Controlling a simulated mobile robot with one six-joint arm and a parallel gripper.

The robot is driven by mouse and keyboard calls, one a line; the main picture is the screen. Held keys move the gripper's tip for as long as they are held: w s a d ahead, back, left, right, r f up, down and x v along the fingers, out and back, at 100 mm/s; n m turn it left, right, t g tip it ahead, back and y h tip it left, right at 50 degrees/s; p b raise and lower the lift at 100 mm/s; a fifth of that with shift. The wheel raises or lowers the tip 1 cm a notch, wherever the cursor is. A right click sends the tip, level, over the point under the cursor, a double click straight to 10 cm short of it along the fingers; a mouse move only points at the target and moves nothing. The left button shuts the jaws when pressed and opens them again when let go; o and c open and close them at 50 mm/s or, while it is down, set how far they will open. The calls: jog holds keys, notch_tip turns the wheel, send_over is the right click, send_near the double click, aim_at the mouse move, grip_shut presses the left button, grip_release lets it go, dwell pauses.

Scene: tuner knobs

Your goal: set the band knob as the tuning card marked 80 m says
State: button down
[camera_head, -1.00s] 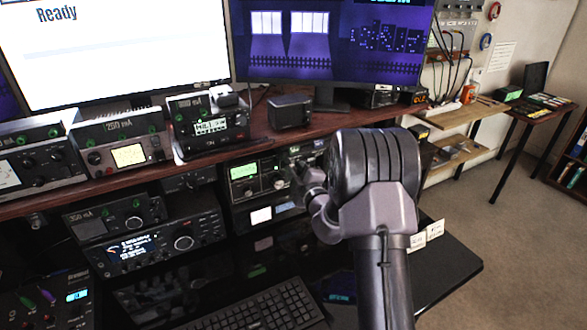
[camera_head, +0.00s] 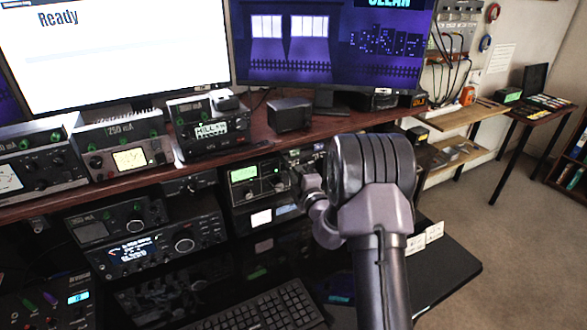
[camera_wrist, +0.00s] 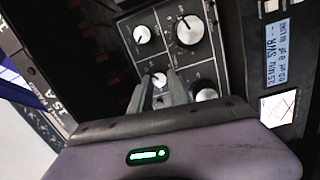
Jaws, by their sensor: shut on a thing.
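The tuner (camera_head: 233,192) sits under the shelf at the middle of the desk, with a green-lit display and knobs. In the wrist view its dark panel (camera_wrist: 172,55) shows several pale-capped knobs. My gripper (camera_wrist: 163,88) is shut on a small knob (camera_wrist: 159,78) in the lower middle of the panel. Its label is too small to read, so I cannot tell whether it is the band knob. In the head view my arm hides the fingertips. White cards (camera_head: 434,231) stand on the desk's right side; their writing is not legible.
A lit display (camera_wrist: 283,55) reading 3.5 MHz SWR and a small meter (camera_wrist: 283,107) are beside the knobs. Other radios (camera_head: 152,248) stand left of the tuner. A keyboard (camera_head: 265,308) lies on the desk. The shelf edge (camera_head: 110,186) runs above the tuner.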

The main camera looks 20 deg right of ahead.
jog(key=n+y+b, duration=0.1)
jog(key=n, duration=0.8)
jog(key=n+y+b, duration=0.1)
jog(key=n, duration=0.9)
jog(key=n+y+b, duration=0.1)
jog(key=n, duration=0.8)
jog(key=shift+d+f+b, duration=0.15)
jog(key=shift+d+b, duration=0.25)
jog(key=shift+n, duration=0.4)
jog(key=c, duration=1.5)
grip_release()
jog(key=shift+s, duration=0.1)
